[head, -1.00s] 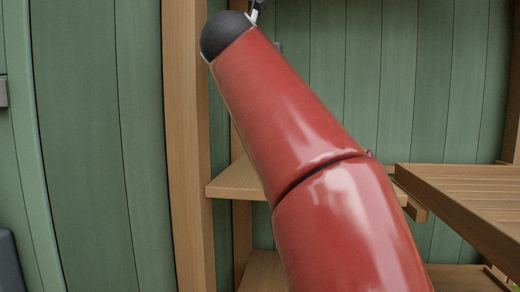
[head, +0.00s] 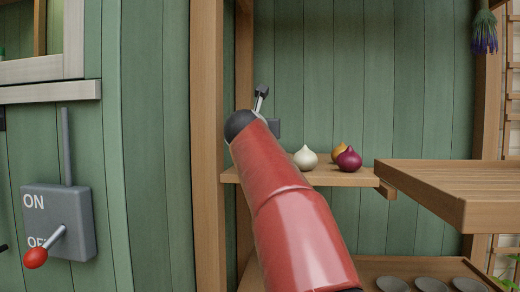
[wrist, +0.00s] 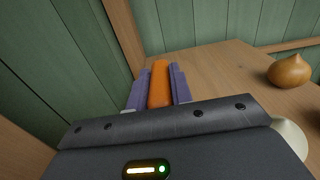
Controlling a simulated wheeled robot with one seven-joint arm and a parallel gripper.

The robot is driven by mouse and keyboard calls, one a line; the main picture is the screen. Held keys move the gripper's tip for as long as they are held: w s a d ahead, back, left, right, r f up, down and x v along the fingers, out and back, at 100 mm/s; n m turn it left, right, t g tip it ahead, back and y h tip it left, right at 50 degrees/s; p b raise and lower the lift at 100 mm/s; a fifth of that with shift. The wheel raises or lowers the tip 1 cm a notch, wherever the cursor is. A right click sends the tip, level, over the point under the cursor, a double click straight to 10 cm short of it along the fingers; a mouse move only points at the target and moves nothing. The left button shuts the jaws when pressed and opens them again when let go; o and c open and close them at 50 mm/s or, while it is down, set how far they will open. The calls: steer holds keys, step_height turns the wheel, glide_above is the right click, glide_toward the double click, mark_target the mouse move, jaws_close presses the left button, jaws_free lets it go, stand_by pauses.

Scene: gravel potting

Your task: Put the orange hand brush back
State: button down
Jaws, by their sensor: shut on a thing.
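The orange hand brush (wrist: 159,88) shows in the wrist view as an orange length between the two purple fingers of my gripper (wrist: 159,76). My gripper is shut on it. They are over or at the left part of a wooden shelf (wrist: 215,68), near the green plank wall; I cannot tell whether the brush touches the board. In the head view my red arm reaches up to the left end of this shelf (head: 330,178) and hides the brush. The brush's lower part is hidden by the gripper body.
A white onion (head: 305,158), a red onion (head: 349,159) and a yellow onion (head: 340,149) sit on the shelf to the right. A wooden post (head: 207,150) stands left of it. A slatted bench (head: 450,185) juts out at right. A switch box (head: 60,220) hangs at left.

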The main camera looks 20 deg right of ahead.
step_height(320, 180, down, 4)
steer(key=b, duration=0.3)
steer(key=shift+r+b, duration=0.1)
steer(key=shift+b, duration=0.25)
steer(key=shift+r, duration=0.1)
steer(key=shift+r, duration=0.1)
steer(key=c, duration=1.3)
jaws_free()
steer(key=shift+f, duration=0.2)
steer(key=shift+o, duration=0.2)
